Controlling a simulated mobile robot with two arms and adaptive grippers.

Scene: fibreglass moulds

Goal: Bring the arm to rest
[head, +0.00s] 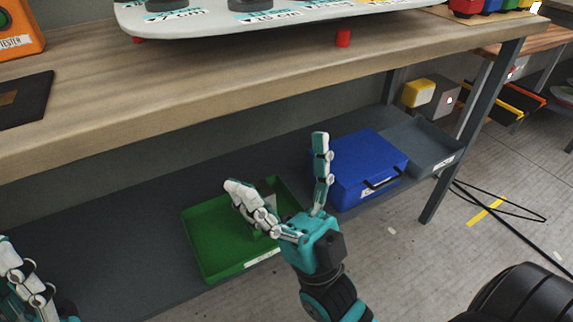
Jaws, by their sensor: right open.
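My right gripper (278,165) is open, its two white and teal fingers spread apart and pointing up. It is in front of the wooden workbench's lower shelf, over the right part of a green tray (207,240) in the picture. I see nothing between its fingers. My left gripper (25,285) shows only in part at the lower left corner; its fingers are cut off by the picture's edge, so its opening cannot be judged.
The wooden bench top (215,82) overhangs the grey lower shelf (130,240). A blue case (362,165) and a grey tray (425,148) stand on the shelf to the right. A metal bench leg (446,170) and black cables (505,208) are further right.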

